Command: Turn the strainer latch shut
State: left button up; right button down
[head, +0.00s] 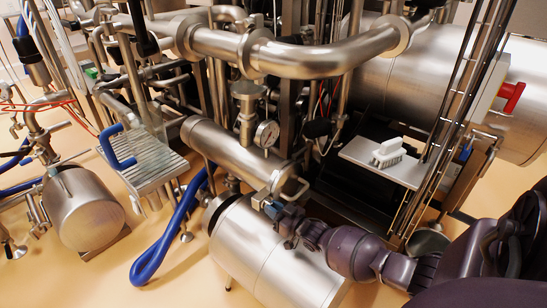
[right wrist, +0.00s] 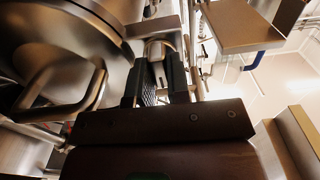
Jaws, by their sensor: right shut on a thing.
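The strainer appears to be the slanted steel cylinder (head: 235,152) in the middle of the head view. Its round end cover (right wrist: 75,45) fills the upper left of the right wrist view, with a bent bar handle (right wrist: 75,108) on it. My right gripper (head: 278,210) is at the lower end of the cylinder, just below the cover's handle (head: 295,190). In the right wrist view its two dark fingers (right wrist: 160,82) are closed around a small rounded metal piece (right wrist: 159,48), apparently the latch, beside the cover's rim. The latch is mostly hidden by the fingers. My left gripper is out of view.
A large steel drum (head: 265,250) lies just below my right gripper. Thick pipes (head: 315,55) cross above. A white brush (head: 388,150) sits on a shelf (head: 410,170) to the right. A blue hose (head: 170,235) hangs left. Open floor (head: 70,275) shows at lower left.

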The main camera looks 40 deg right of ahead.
dwell(0.4)
jog(key=c, duration=1.1)
grip_release()
jog(key=shift+s, duration=0.1)
